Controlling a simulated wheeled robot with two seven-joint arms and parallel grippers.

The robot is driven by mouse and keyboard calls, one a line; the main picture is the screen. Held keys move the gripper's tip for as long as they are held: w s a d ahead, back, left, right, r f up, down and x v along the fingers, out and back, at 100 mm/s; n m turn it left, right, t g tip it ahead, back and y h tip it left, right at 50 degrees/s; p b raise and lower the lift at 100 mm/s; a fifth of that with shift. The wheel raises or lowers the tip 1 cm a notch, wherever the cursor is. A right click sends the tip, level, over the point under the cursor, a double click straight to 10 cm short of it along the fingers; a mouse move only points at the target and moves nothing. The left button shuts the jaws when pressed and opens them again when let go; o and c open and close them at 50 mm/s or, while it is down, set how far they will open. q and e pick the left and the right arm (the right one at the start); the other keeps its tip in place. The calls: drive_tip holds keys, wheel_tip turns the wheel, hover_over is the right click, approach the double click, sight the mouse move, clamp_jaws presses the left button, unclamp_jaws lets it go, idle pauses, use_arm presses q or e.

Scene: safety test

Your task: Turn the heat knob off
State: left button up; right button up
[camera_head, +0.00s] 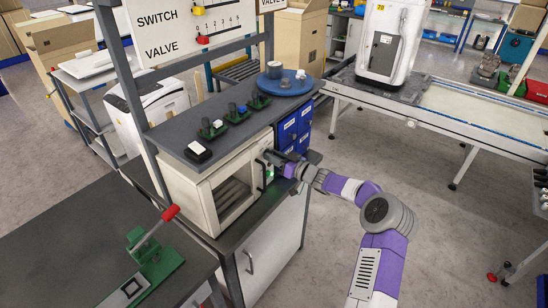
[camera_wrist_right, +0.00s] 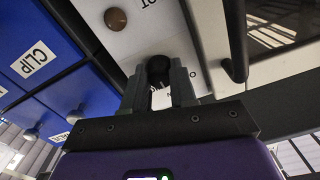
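A cream oven (camera_head: 205,200) with a dark window and a black door handle (camera_head: 261,175) stands on the bench under a dark shelf. My right arm reaches in from the right, and my right gripper (camera_head: 272,158) is at the oven's control panel. In the right wrist view, a dark round knob (camera_wrist_right: 158,68) sits between the fingertips of my right gripper (camera_wrist_right: 159,75). The fingers flank it and appear to touch both sides. A label on the panel is partly hidden by the fingers. A brown round part (camera_wrist_right: 115,19) is on the same panel beside letters reading "OT". My left gripper is out of view.
Blue drawers (camera_head: 287,131) stand right beside the oven panel; they also show in the wrist view (camera_wrist_right: 40,50). The shelf above (camera_head: 215,150) carries several switches and a blue round stand (camera_head: 286,86). A green lever device (camera_head: 150,265) is on the front-left table.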

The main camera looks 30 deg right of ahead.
clamp_jaws()
drive_tip(key=shift+f+n, duration=0.1)
drive_tip(key=shift+n, duration=0.3)
drive_tip(key=n+b, duration=0.7)
drive_tip(key=n, duration=0.4)
drive_tip(key=shift+d+b, duration=0.1)
drive_tip(key=shift+b, duration=0.2)
drive_tip(key=o, duration=0.9)
unclamp_jaws()
drive_tip(key=shift+c, duration=0.2)
